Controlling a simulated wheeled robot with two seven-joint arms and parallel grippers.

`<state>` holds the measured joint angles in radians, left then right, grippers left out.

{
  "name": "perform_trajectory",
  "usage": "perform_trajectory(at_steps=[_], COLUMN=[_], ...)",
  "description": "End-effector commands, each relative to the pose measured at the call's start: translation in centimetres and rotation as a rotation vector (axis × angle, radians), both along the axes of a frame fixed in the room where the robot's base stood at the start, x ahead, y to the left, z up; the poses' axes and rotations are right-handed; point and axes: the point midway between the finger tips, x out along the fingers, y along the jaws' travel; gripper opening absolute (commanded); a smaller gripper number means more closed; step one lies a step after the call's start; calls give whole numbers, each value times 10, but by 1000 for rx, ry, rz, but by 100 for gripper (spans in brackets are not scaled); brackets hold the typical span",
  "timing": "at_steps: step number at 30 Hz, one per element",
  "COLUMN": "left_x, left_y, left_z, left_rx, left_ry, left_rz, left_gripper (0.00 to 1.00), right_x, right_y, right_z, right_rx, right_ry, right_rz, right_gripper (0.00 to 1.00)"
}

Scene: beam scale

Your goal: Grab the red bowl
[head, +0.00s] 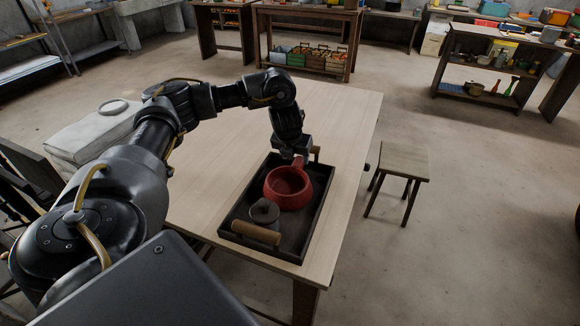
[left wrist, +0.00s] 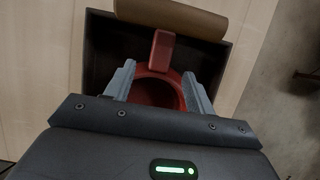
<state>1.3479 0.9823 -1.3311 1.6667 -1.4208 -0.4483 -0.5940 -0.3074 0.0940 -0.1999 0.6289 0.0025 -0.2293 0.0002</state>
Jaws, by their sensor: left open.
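The red bowl (head: 287,190) sits upright in a dark tray (head: 231,219) on the table. It has a short red handle (head: 300,164) on its far side in the head view. My left gripper (head: 291,152) is over the bowl's handle side, pointing down. In the left wrist view the fingers are apart (left wrist: 158,70), with the red bowl (left wrist: 156,93) showing between them and its handle (left wrist: 162,48) just beyond. I see nothing held. I cannot tell the gap in height between fingertips and bowl. My right gripper is not in view.
The tray has wooden handles, one near (head: 256,233) and one far (head: 315,153). The table (head: 335,110) is bare behind the tray. A wooden stool (head: 403,158) stands right of the table.

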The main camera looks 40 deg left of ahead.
Motion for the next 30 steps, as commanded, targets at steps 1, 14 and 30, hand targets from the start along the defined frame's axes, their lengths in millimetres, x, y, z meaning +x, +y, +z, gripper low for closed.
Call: perform_trajectory(at_steps=[1, 14, 30], left_x=[2, 12, 23], left_y=[0, 4, 9], left_z=[-5, -31, -63], left_rx=[1, 1, 1], left_ry=[1, 0, -3], left_rz=[-1, -1, -1], left_gripper=[55, 55, 52], right_x=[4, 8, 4], right_y=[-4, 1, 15], right_z=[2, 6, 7], right_rx=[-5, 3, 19], right_ry=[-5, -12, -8], right_rz=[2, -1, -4], right_gripper=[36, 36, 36])
